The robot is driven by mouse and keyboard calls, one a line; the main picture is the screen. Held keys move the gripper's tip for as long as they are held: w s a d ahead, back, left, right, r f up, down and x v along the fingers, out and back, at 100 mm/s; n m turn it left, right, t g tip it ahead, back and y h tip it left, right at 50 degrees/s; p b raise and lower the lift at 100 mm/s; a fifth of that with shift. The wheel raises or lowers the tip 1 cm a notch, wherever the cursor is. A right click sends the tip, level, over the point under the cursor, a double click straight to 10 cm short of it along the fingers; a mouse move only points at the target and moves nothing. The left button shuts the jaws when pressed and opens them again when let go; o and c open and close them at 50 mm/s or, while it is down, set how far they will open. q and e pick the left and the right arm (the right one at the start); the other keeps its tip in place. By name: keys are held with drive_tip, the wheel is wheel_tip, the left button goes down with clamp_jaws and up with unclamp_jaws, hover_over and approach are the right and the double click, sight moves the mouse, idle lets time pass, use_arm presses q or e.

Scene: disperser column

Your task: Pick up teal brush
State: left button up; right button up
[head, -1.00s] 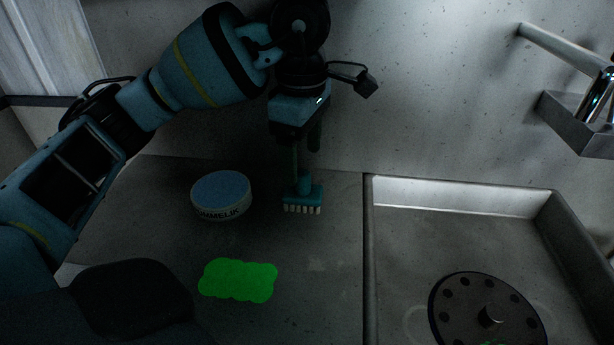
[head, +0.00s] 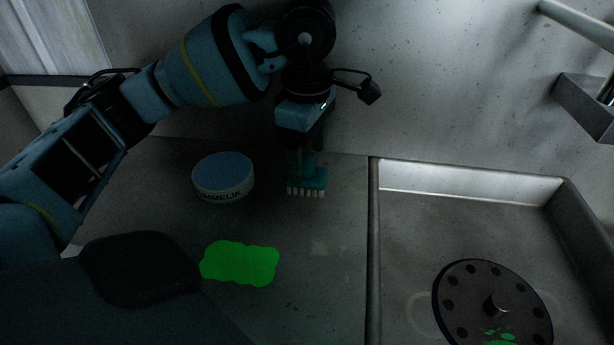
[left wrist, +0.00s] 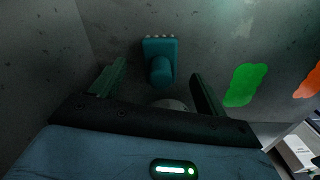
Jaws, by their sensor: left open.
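The open fingers of my left gripper (left wrist: 158,70) stand on both sides of the handle with gaps. I see no grip on the brush. My right gripper is not in view.
A round tin with a blue top (head: 222,178) stands left of the brush. A bright green flat piece (head: 240,263) lies in front. A metal sink (head: 470,180) on the right holds a dark disc with holes (head: 480,285). The wall is close behind.

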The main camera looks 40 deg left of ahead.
sight(307, 155)
use_arm(q)
drive_tip(key=shift+f, duration=1.55)
drive_tip(key=c, duration=1.1)
drive_tip(key=shift+r, duration=0.1)
drive_tip(key=shift+r, duration=0.45)
drive_tip(key=r, duration=0.2)
drive_tip(key=shift+s+d+r, duration=0.2)
drive_tip(key=shift+r, duration=0.15)
drive_tip(key=s+d, duration=0.3)
drive_tip(key=s, duration=0.1)
drive_tip(key=s+d+r, duration=0.1)
drive_tip(key=s+d, duration=0.2)
drive_tip(key=s, duration=0.1)
drive_tip(key=s+d, duration=0.3)
drive_tip(key=s, duration=0.1)
drive_tip(key=shift+d+r+p, duration=0.15)
drive_tip(key=shift+d+p, duration=0.25)
